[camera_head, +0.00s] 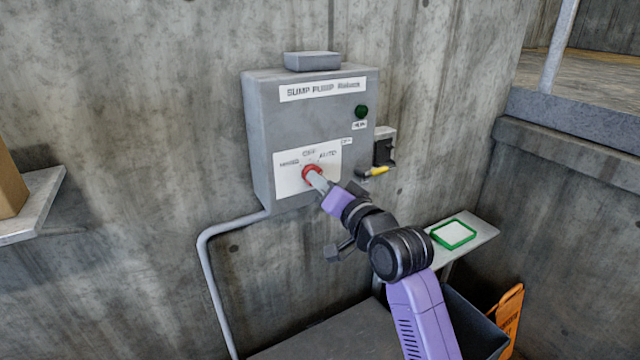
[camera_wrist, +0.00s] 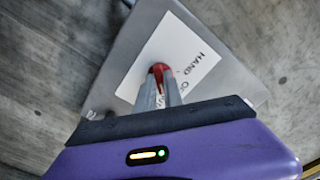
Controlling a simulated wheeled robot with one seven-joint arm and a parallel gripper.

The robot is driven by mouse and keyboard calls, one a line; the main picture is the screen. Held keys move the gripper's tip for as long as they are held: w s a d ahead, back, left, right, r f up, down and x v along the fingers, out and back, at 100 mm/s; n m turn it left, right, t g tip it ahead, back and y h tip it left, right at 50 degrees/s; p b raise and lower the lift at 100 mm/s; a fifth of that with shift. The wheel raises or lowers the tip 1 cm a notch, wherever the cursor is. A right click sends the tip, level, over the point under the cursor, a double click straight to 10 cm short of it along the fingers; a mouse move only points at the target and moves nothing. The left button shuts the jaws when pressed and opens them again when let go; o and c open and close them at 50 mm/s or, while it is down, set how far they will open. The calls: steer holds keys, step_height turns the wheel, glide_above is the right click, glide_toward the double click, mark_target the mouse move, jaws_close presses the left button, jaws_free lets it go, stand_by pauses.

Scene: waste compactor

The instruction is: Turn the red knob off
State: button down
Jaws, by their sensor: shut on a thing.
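The red knob (camera_head: 311,172) sits on a white label plate (camera_head: 292,184) on the front of a grey sump pump box (camera_head: 262,150). The plate reads HAND at left, OFF at top and AUTO at right. My gripper (camera_head: 313,175) is at the knob with its fingers shut on it. In the wrist view the red knob (camera_wrist: 158,69) shows between the fingertips, which hide part of it. The knob's exact pointing direction is hard to tell because the fingers cover it.
A green indicator (camera_head: 361,112) is at the box's upper right. A black switch with a yellow handle (camera_head: 376,171) is mounted right of the box. A small shelf (camera_head: 478,232) holds a green-edged item (camera_head: 453,234). A grey conduit (camera_head: 210,275) runs down the wall.

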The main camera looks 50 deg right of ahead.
steer(key=shift+f+n+b, duration=0.1)
steer(key=shift+n+b, duration=1.6)
steer(key=shift+n, duration=2.2)
steer(key=c, duration=1.5)
jaws_free()
steer(key=shift+o, duration=0.2)
